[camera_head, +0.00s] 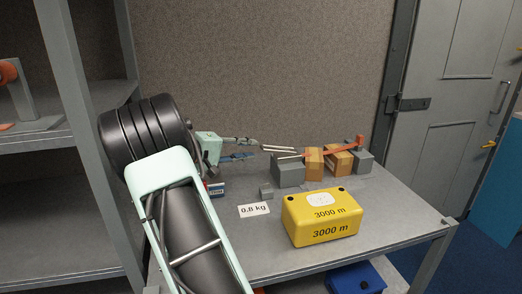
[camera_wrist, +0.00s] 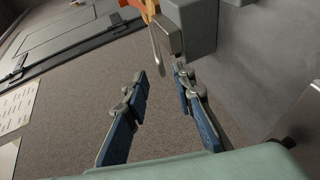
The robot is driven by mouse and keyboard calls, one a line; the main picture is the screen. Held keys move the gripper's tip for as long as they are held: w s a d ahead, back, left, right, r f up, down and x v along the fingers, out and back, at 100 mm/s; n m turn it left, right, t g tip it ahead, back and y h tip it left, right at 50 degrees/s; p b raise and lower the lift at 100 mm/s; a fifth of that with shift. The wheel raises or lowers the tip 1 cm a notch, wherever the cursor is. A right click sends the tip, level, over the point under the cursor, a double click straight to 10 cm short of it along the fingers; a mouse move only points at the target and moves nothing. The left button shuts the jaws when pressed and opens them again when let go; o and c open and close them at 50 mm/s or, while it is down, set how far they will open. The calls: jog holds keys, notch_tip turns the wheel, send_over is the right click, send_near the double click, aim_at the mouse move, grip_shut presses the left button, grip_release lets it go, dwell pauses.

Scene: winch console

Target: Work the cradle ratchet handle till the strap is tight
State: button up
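The cradle stands on the grey bench, with tan blocks (camera_head: 314,163) between grey end blocks (camera_head: 288,173). An orange strap (camera_head: 329,148) runs over the tan blocks; orange also shows at the top of the wrist view (camera_wrist: 140,9). A thin metal loop, seemingly the ratchet handle (camera_head: 279,149), sticks out left from the cradle. In the wrist view the handle (camera_wrist: 156,46) hangs beside a grey block (camera_wrist: 192,24), just ahead of my fingertips. My gripper (camera_head: 260,148) is open and empty, left of the handle; its fingers (camera_wrist: 160,74) look apart from it.
A yellow box (camera_head: 322,218) marked 3000 m stands at the bench front. A 0.8 kg card (camera_head: 254,210) and a small grey block (camera_head: 266,191) lie left of it. A grey shelf frame (camera_head: 88,150) stands at left. A grey door (camera_head: 452,100) is at right.

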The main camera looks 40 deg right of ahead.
aim_at(263, 147)
jog(key=x, duration=0.6)
jog(key=shift+d+f, duration=0.1)
jog(key=shift+d, duration=0.05)
grip_shut()
